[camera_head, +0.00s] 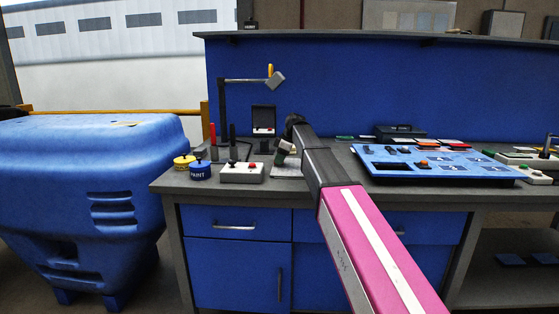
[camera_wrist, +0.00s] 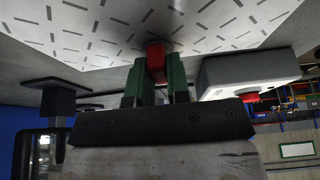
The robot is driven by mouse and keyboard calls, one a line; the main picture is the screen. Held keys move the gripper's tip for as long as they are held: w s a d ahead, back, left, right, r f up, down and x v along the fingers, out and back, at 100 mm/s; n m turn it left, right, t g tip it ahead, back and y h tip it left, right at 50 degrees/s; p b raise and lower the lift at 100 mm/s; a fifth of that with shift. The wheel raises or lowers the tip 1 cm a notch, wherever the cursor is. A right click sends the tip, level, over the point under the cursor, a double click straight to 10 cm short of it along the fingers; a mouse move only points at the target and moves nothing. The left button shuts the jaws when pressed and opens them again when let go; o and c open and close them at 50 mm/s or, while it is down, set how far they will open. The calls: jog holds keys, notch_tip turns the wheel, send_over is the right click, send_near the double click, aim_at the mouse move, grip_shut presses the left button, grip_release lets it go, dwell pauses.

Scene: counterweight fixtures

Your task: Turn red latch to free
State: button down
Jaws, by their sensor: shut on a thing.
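My gripper (camera_wrist: 155,78) has two green fingers, and they are shut on a small red block, the red latch (camera_wrist: 155,56), in the wrist view. The latch stands against a pale sheet with dark dashes (camera_wrist: 100,30). In the head view my gripper (camera_head: 281,157) is low over the workbench, just right of a white box with a red button (camera_head: 242,172). The latch cannot be made out in the head view, and the fingers hide part of it in the wrist view.
The white box also shows beside my gripper in the wrist view (camera_wrist: 245,70). Paint tins (camera_head: 200,172) stand left of it. A lamp (camera_head: 222,115) rises behind. A blue tray (camera_head: 430,166) with several parts lies to the right. A blue back panel (camera_head: 350,90) closes the bench.

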dwell(0.3)
jog(key=c, duration=1.1)
grip_release()
jog(key=v, duration=1)
jog(key=shift+d+r, duration=0.15)
jog(key=shift+r, duration=0.2)
